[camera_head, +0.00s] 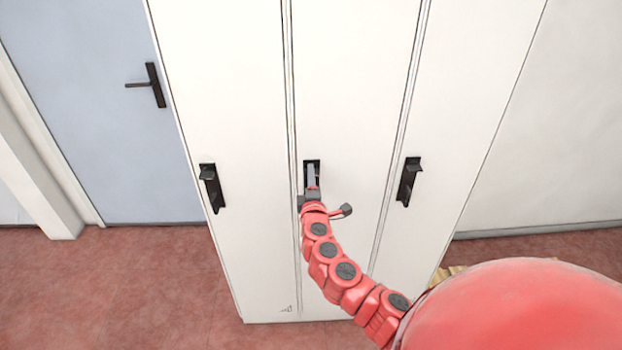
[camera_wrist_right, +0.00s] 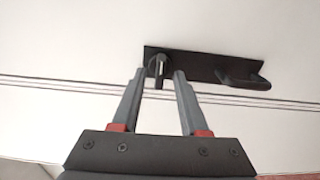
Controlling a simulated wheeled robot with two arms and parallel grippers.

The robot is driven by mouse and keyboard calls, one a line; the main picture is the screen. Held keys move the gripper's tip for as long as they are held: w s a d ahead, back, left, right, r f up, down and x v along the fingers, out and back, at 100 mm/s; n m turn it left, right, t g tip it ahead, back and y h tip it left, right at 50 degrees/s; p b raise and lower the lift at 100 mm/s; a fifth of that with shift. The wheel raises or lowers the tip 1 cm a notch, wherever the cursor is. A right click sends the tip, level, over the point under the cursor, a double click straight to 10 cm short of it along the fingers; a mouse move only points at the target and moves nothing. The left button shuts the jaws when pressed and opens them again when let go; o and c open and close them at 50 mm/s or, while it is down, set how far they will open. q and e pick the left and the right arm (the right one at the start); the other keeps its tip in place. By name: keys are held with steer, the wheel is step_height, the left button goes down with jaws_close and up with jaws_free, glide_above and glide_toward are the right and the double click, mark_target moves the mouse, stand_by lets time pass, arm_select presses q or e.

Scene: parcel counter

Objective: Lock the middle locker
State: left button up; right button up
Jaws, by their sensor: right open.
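The middle locker (camera_head: 350,80) is a tall white door between two others, and it looks closed. Its black handle plate (camera_head: 318,166) is partly hidden behind my right gripper (camera_head: 312,180). In the right wrist view the plate (camera_wrist_right: 205,66) shows a pull handle (camera_wrist_right: 245,80) at its right end and a small latch knob (camera_wrist_right: 157,68) at its left end. My right gripper (camera_wrist_right: 154,80) is open, with its fingertips close to the knob, one on each side of it. I cannot tell whether they touch it. My left gripper is not in view.
The left locker handle (camera_head: 211,187) and right locker handle (camera_head: 408,181) are on either side. A blue-grey door (camera_head: 80,80) with a black lever stands to the left. Reddish floor (camera_head: 130,280) lies clear in front of it.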

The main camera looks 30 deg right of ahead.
steer(key=shift+s, duration=0.1)
steer(key=v, duration=1.7)
steer(key=shift+a+p, duration=0.2)
steer(key=shift+p, duration=0.15)
steer(key=shift+f, duration=0.1)
